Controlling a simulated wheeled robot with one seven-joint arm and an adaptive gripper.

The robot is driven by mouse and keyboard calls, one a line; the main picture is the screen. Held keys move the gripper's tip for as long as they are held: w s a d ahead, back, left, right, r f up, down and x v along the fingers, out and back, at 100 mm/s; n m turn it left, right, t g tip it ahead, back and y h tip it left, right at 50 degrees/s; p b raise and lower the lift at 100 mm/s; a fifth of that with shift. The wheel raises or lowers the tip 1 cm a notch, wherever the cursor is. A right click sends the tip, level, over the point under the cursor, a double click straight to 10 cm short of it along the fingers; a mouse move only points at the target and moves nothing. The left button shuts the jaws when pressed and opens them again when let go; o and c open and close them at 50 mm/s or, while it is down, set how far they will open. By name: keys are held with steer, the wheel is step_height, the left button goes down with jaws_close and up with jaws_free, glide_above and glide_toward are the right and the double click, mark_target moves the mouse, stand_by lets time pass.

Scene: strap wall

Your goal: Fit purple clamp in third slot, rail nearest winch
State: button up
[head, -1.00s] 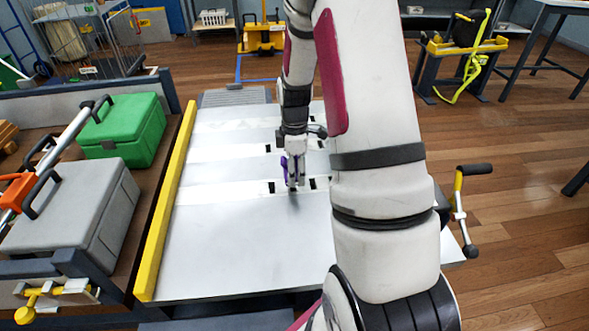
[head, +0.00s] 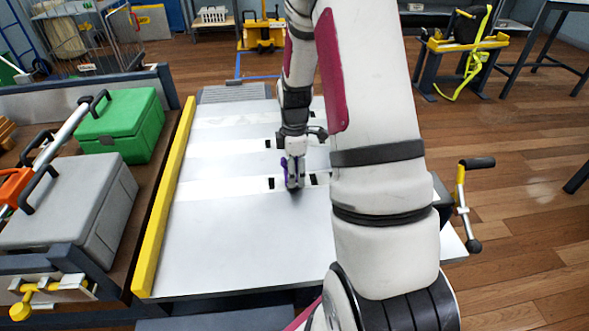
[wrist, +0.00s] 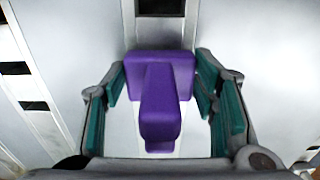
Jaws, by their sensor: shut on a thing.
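My gripper (head: 293,184) is shut on the purple clamp (wrist: 160,95), which shows between its teal-padded fingers in the wrist view. In the head view only a sliver of the clamp (head: 284,166) shows at the fingers' left side. The gripper points down over the nearest pale rail (head: 225,187) of the silver panel. Dark slots show on either side of it, one at left (head: 271,184) and one at right (head: 313,180). In the wrist view a dark slot (wrist: 160,7) lies ahead of the clamp. Whether the clamp touches the rail is hidden.
A yellow bar (head: 164,210) edges the panel at left. Beyond it stand a green case (head: 120,124) and a grey case (head: 70,200). A crank handle (head: 460,190) stands out at the panel's right. My arm hides the panel's right part.

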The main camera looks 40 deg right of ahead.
steer(key=shift+f+b, duration=0.55)
steer(key=shift+f, duration=0.05)
stand_by(0.3)
steer(key=o, duration=1.1)
steer(key=shift+s, duration=0.1)
steer(key=shift+s+d+r, duration=0.1)
steer(key=shift+s+r, duration=0.05)
steer(key=shift+r, duration=2.05)
steer(key=shift+s+r, duration=0.1)
steer(key=shift+r, duration=2.05)
steer(key=shift+r, duration=0.1)
